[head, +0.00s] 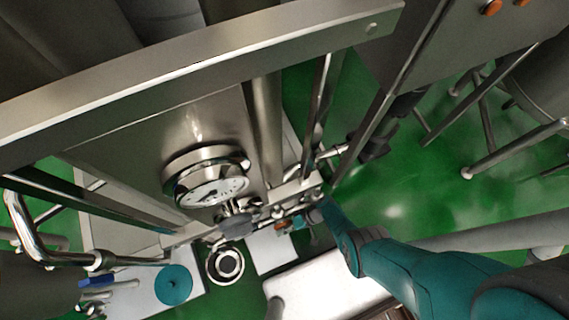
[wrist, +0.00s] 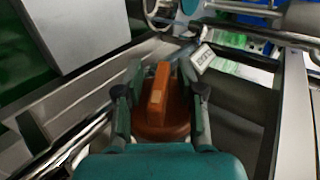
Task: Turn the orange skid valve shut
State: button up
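The orange skid valve (wrist: 158,98) shows in the middle of the wrist view, with an upright bar-shaped handle on a round orange base. My gripper (wrist: 160,78) is around the handle, one finger on each side. Narrow gaps show between the handle and both fingers, so it is open and not clamped. In the head view my teal arm reaches in from the lower right, and my gripper (head: 312,216) is at the pipework below the skid frame.
A steel frame bar (head: 200,75) crosses above the work spot. A round dial gauge (head: 212,188) sits left of my gripper. A small white tag (wrist: 202,58) is right of the valve. Steel rails and pipes hem in both sides; green floor (head: 400,190) is open at right.

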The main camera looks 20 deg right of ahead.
jog(key=shift+w, duration=0.1)
dwell(0.3)
jog(key=shift+d+r, duration=0.25)
jog(key=shift+d, duration=0.15)
jog(key=v, duration=1.1)
